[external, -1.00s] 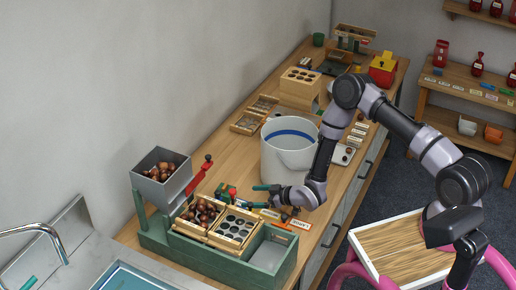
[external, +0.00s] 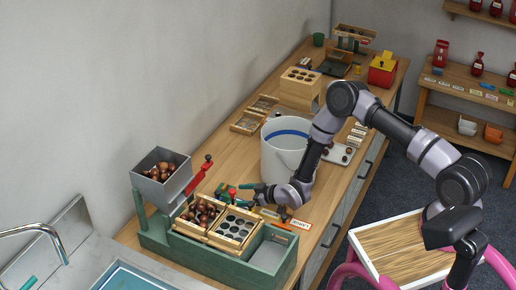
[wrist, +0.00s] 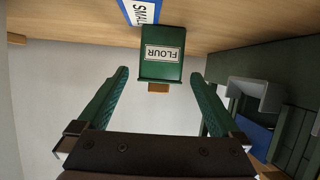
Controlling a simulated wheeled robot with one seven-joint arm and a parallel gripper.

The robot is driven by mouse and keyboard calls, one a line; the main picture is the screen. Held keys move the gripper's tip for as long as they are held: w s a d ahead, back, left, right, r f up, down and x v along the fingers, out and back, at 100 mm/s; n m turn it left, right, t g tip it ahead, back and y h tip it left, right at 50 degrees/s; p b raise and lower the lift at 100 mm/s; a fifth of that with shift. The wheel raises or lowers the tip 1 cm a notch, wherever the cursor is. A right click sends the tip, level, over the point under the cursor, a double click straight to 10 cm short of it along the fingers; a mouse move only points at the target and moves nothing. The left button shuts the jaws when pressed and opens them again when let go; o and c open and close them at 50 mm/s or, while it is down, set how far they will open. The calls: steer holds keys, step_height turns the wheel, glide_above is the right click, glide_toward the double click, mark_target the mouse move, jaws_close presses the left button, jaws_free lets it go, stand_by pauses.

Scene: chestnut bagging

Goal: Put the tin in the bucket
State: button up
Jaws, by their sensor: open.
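The tin (wrist: 162,62) is dark green with a white FLOUR label. In the wrist view it stands ahead of my gripper, centred between the fingers and just beyond their tips. In the external view it is too small and crowded to make out surely. My gripper (wrist: 160,76) has two green fingers, spread open and empty. In the external view my gripper (external: 243,193) is low over the bench, behind the green sorting rack. The bucket (external: 283,158) is white with a blue band inside, and stands upright on the bench just behind my forearm.
The green rack (external: 272,253) with chestnut trays is in front of my gripper. A blue-edged label (wrist: 140,11) lies near the tin. The wooden bench (external: 225,150) is clear left of the bucket.

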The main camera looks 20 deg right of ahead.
mark_target(229, 196)
steer(key=x, duration=0.5)
steer(key=shift+f, duration=0.3)
